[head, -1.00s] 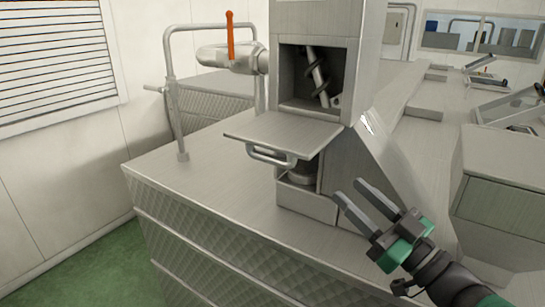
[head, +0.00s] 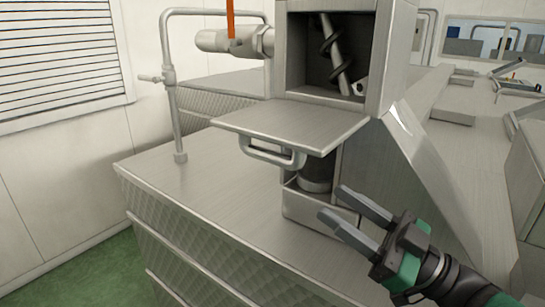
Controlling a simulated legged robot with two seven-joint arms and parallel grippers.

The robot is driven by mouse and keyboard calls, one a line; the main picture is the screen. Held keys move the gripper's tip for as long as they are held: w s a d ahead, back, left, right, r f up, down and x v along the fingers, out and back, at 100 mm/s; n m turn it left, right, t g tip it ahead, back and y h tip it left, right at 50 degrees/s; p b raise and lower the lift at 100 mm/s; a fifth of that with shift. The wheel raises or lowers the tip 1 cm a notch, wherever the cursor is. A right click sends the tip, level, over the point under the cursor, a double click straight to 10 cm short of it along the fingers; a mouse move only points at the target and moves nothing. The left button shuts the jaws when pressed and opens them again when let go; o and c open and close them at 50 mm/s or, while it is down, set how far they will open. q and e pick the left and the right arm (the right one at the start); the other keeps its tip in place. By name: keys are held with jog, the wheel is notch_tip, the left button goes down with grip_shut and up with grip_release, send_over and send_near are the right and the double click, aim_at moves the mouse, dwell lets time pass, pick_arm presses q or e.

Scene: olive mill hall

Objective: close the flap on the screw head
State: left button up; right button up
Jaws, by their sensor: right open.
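The screw head (head: 390,60) is a grey metal housing with a square opening, and a dark spiral screw (head: 334,50) shows inside it. Its flap (head: 292,124) is open and hangs out level below the opening, like a shelf. A bar handle (head: 272,154) sits under the flap's front edge. My right gripper (head: 344,212) is open and empty, below and to the right of the flap, apart from it. Its fingers point up and left, in front of the lower part of the housing. My left gripper is not in view.
A pipe with an orange lever (head: 230,18) joins the housing on the left. A bent pipe rail (head: 174,110) stands on the metal machine top (head: 215,185). A sloped metal side (head: 430,165) lies right of the housing.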

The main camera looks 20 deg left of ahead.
aim_at(272, 163)
jog(key=p+x, duration=0.5)
jog(key=x, duration=0.8)
jog(key=shift+w+a+r, duration=0.15)
jog(key=shift+r, duration=0.15)
jog(key=shift+w+a, duration=0.1)
jog(key=shift+a, duration=0.2)
jog(key=shift+d, duration=0.1)
grip_shut()
